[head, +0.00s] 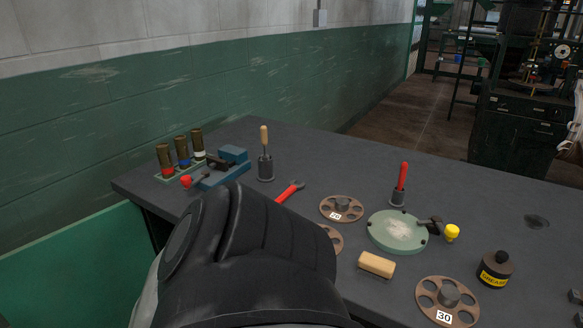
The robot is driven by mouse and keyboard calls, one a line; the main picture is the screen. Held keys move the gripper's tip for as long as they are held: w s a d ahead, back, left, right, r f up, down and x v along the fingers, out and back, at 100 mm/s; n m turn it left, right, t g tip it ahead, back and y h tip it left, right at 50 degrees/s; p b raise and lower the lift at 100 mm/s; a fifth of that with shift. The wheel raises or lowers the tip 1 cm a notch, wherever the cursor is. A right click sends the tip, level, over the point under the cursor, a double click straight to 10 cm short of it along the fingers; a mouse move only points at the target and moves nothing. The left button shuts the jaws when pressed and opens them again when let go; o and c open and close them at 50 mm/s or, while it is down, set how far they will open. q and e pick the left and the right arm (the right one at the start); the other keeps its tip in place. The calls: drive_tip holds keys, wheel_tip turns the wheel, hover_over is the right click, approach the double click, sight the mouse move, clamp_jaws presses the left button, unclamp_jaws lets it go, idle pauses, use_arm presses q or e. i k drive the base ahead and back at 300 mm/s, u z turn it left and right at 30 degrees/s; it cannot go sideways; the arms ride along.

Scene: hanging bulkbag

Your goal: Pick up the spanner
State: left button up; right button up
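A red-handled tool (291,190) lies on the dark grey workbench (335,170), just beyond the large black arm part in front. The black arm part, mine, fills the lower middle and left and covers part of the bench. Neither of my gripper's fingers shows.
Gear wheels (341,208), a green round plate (397,230), a wooden block (377,264), a grease pot (495,269) and a red-handled tool in a holder (401,184) occupy the right. A blue vice (225,167) stands at left. Bare bench lies behind them.

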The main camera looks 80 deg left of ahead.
sight(293, 187)
drive_tip(key=u, duration=2.65)
